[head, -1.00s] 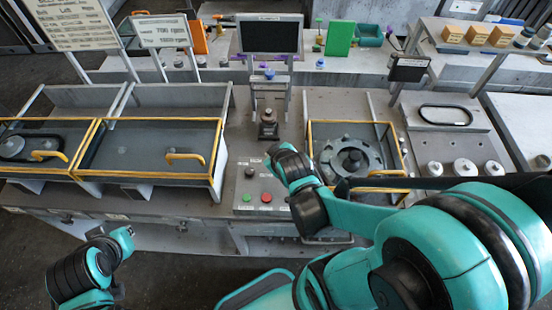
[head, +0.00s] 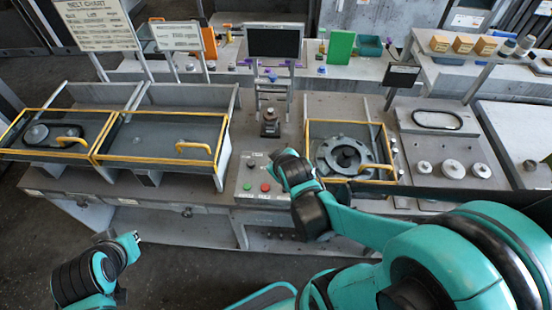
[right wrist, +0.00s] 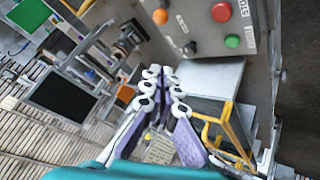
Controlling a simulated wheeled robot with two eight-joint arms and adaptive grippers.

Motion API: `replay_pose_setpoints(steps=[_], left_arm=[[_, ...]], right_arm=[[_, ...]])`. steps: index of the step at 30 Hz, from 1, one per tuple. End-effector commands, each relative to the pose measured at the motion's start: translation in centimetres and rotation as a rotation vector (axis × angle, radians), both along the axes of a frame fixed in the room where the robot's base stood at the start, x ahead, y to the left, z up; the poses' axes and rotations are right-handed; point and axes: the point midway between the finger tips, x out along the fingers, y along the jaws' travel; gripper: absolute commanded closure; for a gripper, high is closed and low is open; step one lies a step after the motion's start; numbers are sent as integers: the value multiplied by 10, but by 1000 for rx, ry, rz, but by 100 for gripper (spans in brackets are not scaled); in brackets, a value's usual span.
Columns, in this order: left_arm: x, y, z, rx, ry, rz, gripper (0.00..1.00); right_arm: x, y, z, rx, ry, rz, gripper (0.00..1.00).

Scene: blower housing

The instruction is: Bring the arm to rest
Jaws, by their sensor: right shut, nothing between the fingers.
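My right arm (head: 375,225) reaches in from the right in the head view. Its wrist end (head: 288,165) is just right of the button panel (head: 250,180); the gripper itself cannot be made out there. In the right wrist view, my right gripper (right wrist: 164,80) has its fingers together with nothing between them. The button panel (right wrist: 205,25) lies beyond the fingertips, apart from them in the picture. My left arm (head: 90,275) is folded low at the left, in front of the bench, its gripper not shown.
The guarded round housing (head: 345,155) is just right of my right wrist. Yellow-railed covers (head: 160,145) lie left. A dark screen (head: 273,41) stands behind. Pulleys (head: 453,169) and a belt (head: 437,119) lie right. Open floor (head: 190,265) is in front of the bench.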

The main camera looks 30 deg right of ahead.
Motion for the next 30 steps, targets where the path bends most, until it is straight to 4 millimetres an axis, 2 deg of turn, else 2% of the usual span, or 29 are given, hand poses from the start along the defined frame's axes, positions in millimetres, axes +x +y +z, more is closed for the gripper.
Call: replay_pose_setpoints(steps=[8, 11, 14, 17, 21, 24, 27, 30], left_arm=[[0, 0, 0, 0, 0, 0, 100], [0, 0, -7, 0, 0, 0, 100], [0, 0, -29, 0, 0, 0, 100], [0, 0, -61, 0, 0, 0, 100], [0, 0, -103, 0, 0, 0, 100], [0, 0, -125, 0, 0, 0, 100], [0, 0, -137, 0, 0, 0, 100], [0, 0, -141, 0, 0, 0, 100]], right_arm=[[0, 0, 0, 0, 0, 0, 100], [-2, 3, -5, 11, 2, -4, 100], [-9, 11, -17, 51, 13, -20, 100], [-24, 25, -34, 117, 33, -49, 100], [-51, 44, -56, 216, 70, -101, 100], [-70, 55, -66, 274, 93, -133, 100], [-84, 62, -71, 311, 110, -156, 100], [-92, 66, -73, 331, 120, -169, 100]])
